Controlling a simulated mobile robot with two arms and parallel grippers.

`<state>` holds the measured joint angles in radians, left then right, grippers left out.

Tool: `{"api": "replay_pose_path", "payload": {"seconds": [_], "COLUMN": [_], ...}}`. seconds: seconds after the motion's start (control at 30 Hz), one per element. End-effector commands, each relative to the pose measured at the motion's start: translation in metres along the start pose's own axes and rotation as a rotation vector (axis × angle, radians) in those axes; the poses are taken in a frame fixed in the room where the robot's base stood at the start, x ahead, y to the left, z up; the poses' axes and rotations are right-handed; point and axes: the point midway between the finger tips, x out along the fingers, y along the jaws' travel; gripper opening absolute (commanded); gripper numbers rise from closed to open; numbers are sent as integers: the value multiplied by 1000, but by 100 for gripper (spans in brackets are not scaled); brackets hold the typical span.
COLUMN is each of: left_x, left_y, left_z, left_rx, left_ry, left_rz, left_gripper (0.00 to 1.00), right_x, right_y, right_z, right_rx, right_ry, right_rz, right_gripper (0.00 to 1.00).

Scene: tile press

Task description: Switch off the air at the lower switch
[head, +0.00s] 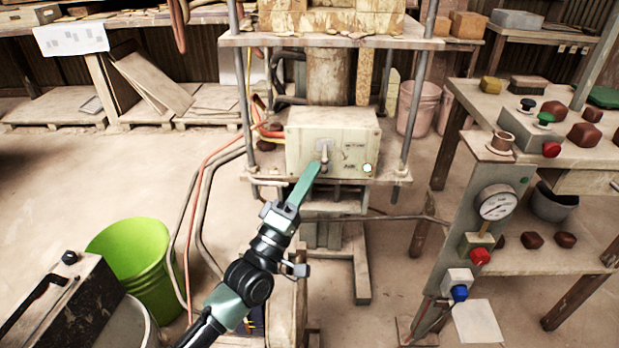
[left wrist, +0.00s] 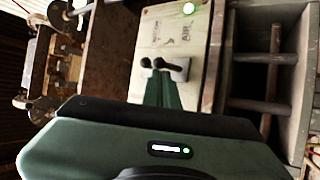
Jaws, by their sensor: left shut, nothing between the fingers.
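A cream switch box (head: 345,125) stands on the lower shelf of the press in the head view. A small upright lever (head: 324,154) is on its front, left of the "AIR" label. In the left wrist view the fingers (left wrist: 162,92) reach dark knob-like ends beside a grey plate (left wrist: 181,68). I cannot tell whether they touch the lever. My right gripper is out of view.
Press posts (head: 411,110) flank the box. Orange and grey hoses (head: 205,150) hang at its left. A green bucket (head: 135,255) stands at lower left. At right are a gauge (head: 497,203), a red button (head: 480,257) and a blue button (head: 459,293).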

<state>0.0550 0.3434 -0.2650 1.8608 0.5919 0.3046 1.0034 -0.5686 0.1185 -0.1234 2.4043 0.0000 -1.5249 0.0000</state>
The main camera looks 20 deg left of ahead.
Motion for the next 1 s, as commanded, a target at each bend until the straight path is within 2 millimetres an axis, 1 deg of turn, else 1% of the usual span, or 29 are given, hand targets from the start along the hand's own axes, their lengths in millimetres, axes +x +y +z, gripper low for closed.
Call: {"api": "replay_pose_path", "payload": {"seconds": [0.1, 0.2, 1.0], "left_x": [-1, -1, -2], "left_y": [-1, -1, -2], "left_z": [1, 1, 2], "left_rx": [8, 13, 47], "left_ry": [-2, -1, -2], "left_rz": [14, 27, 94], "left_gripper": [0, 0, 0], "right_x": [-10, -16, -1], "right_y": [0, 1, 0], "right_z": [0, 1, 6], "right_rx": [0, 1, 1], "right_ry": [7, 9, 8], "right_rz": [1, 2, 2], "right_gripper": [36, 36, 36]}}
